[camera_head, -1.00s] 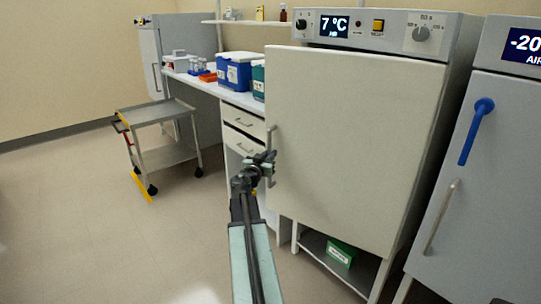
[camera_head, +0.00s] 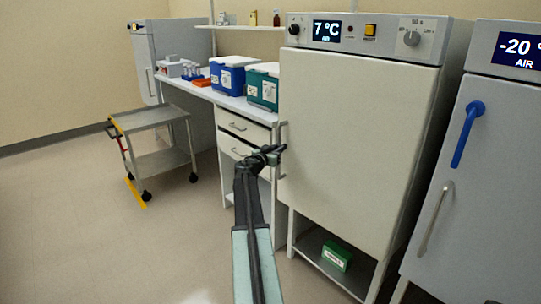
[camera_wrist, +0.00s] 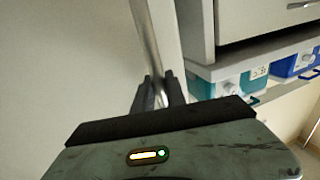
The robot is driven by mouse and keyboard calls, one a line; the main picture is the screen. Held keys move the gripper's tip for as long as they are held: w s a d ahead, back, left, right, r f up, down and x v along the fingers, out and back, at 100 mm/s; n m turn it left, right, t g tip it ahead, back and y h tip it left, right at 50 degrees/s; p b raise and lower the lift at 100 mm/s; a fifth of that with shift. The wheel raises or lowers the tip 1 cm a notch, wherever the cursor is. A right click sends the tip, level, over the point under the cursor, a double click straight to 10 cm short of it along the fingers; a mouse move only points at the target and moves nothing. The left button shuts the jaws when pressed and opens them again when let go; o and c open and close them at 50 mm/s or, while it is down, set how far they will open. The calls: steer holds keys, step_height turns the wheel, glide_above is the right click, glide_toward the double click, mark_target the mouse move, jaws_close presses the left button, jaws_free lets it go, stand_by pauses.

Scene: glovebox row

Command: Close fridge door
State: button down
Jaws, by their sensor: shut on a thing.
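The fridge (camera_head: 375,31) has a display reading 7 °C on its top panel. Its large white door (camera_head: 350,140) covers the front, and in the head view it looks close to flush with the body. The vertical metal door handle (camera_head: 283,150) is at the door's left edge. My gripper (camera_head: 278,152) is at that handle, about mid-height. In the wrist view the handle (camera_wrist: 145,40) runs down between the two dark fingers (camera_wrist: 159,90), which are shut on it. The handle's lower end is hidden behind the fingers and gripper body.
A freezer (camera_head: 490,150) with a blue handle stands at the right. A bench (camera_head: 200,90) with blue (camera_head: 227,76) and teal (camera_head: 262,88) cool boxes is left of the fridge. A grey cart (camera_head: 155,118) stands further left. The floor (camera_head: 80,220) at left is clear. A green box (camera_head: 336,256) lies under the fridge.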

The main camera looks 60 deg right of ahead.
steer(key=d, duration=0.2)
steer(key=s+d+m+g, duration=0.1)
steer(key=shift+s+d+g, duration=0.1)
steer(key=shift+d+g, duration=0.2)
steer(key=shift+d, duration=0.05)
steer(key=c, duration=1.4)
jaws_free()
steer(key=shift+o, duration=0.2)
steer(key=w+a, duration=0.1)
steer(key=a, duration=0.7)
steer(key=shift+w, duration=0.25)
